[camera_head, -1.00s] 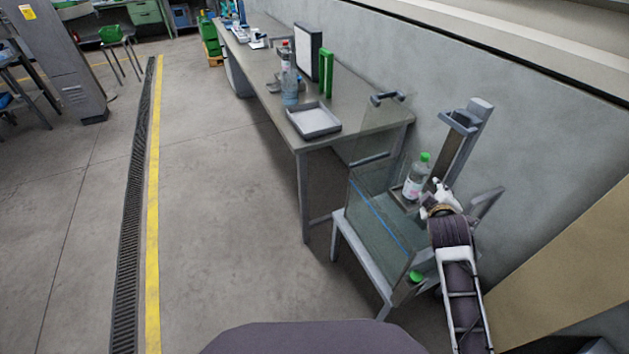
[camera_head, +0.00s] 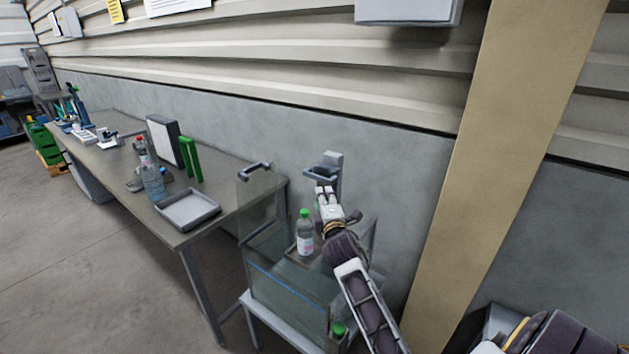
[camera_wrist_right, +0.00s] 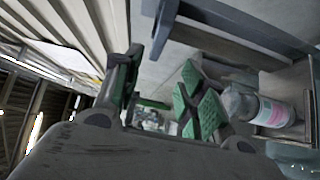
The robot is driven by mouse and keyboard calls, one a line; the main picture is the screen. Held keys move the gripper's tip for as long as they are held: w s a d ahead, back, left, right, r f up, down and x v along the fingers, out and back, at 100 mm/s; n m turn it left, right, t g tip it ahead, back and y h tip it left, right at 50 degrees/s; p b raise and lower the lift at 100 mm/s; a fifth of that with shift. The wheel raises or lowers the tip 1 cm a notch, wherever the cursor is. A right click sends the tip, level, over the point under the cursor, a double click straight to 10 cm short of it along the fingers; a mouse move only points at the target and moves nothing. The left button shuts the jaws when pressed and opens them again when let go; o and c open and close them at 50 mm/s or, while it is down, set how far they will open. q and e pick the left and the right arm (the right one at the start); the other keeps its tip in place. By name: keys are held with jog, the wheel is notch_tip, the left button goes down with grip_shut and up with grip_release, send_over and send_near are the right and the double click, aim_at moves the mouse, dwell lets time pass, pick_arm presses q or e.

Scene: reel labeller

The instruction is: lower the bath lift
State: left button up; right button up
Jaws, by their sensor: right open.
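The bath lift stands at a clear glass tank (camera_head: 285,283). It has a grey upright column with a grey handle (camera_head: 322,172) at its top. A clear bottle with a green cap (camera_head: 305,235) stands upright on the lift's small platform, at the tank. My right gripper (camera_head: 325,193) is just below the handle in the head view, and I cannot tell whether it touches it. In the right wrist view my right gripper (camera_wrist_right: 160,92) is open, with green finger pads apart and nothing between them. The bottle (camera_wrist_right: 268,111) lies to their right there. My left gripper is not in view.
A long table (camera_head: 225,207) to the left holds a grey tray (camera_head: 188,208), a clear bottle (camera_head: 153,183) and a green upright frame (camera_head: 191,160). A second green cap (camera_head: 338,329) shows at the tank's near corner. A tan post (camera_head: 490,150) stands to the right.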

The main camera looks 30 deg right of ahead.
jog(key=shift+w+d+r, duration=0.1)
jog(key=shift+r, duration=0.05)
jog(key=shift+w, duration=0.1)
dwell(0.3)
send_near(317, 179)
jog(key=shift+w, duration=0.9)
jog(key=shift+d+p+x, duration=0.2)
jog(key=shift+p+x, duration=0.25)
jog(key=shift+x, duration=1.8)
jog(key=shift+d+p+x, duration=0.2)
jog(key=shift+p+x, duration=0.25)
jog(key=shift+x, duration=1.8)
jog(key=shift+s, duration=0.2)
jog(key=shift+c, duration=0.2)
grip_shut()
